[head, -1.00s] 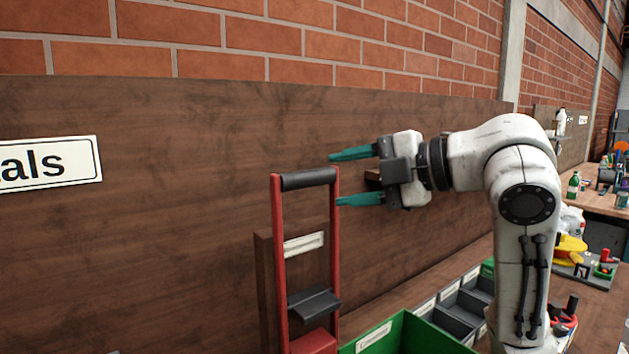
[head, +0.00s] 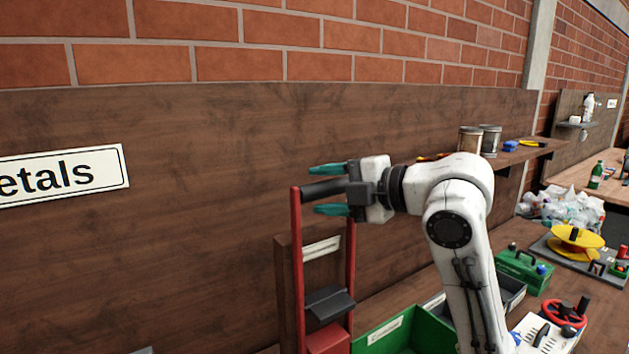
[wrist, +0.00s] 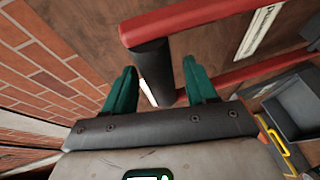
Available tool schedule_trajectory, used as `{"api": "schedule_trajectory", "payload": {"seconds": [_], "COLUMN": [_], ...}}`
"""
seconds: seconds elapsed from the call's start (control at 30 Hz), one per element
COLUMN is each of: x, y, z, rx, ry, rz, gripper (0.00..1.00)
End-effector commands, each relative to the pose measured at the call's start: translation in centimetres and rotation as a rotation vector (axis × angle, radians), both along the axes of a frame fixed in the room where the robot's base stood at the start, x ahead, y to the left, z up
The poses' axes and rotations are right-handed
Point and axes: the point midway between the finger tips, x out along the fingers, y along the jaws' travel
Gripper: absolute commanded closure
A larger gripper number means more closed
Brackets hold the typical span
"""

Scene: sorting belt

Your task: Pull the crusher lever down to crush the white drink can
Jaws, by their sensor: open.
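The crusher lever is a red frame (head: 297,265) with a black handle bar (head: 325,188) across its top, and it stands upright. My gripper (head: 318,189) is open at the bar, one teal finger above it and one below. In the wrist view the bar (wrist: 152,68) shows between the two open fingers (wrist: 160,85); I cannot tell whether they touch it. Lower in the crusher are a dark grey plate (head: 330,301) and a red block (head: 328,340). The white drink can is not visible.
A shelf (head: 520,153) with metal cans (head: 470,141) is behind my arm. The wooden back panel (head: 180,260) left of the crusher is clear apart from a "Metals" sign (head: 62,178).

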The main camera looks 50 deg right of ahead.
Motion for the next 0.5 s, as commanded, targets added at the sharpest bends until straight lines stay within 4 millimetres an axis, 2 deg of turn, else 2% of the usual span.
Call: {"api": "schedule_trajectory", "payload": {"seconds": [0.2, 0.5], "x": [2.2, 2.7], "y": [0.3, 0.3], "z": [-0.4, -0.6], "rx": [0.000, 0.000], "ry": [0.001, 0.000], "rz": [0.001, -0.001], "gripper": [0.43, 0.43]}}
